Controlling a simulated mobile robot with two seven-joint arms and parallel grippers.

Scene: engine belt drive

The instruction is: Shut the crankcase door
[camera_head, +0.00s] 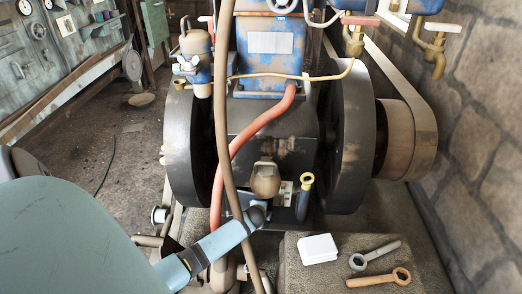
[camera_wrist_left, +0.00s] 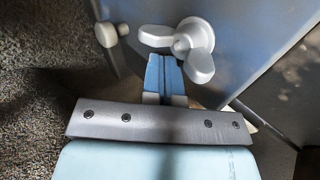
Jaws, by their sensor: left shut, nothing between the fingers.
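In the left wrist view a grey-blue panel, which looks like the crankcase door (camera_wrist_left: 250,25), fills the upper right. A pale three-lobed handle (camera_wrist_left: 190,40) stands out from it. My left gripper (camera_wrist_left: 165,65) is shut and empty, its blue fingertips close below the handle; I cannot tell whether they touch it. In the head view my left arm reaches in from the lower left to the low front of the engine (camera_head: 270,125), between the flywheels. I cannot make out the door clearly there. My right gripper is not in view.
Dark flywheels (camera_head: 345,140) stand on both sides of the engine. A red hose (camera_head: 250,138) and a brown hose hang in front. A white block (camera_head: 317,248) and two ring-ended tools (camera_head: 380,279) lie on a stone block at the lower right. Open floor lies left.

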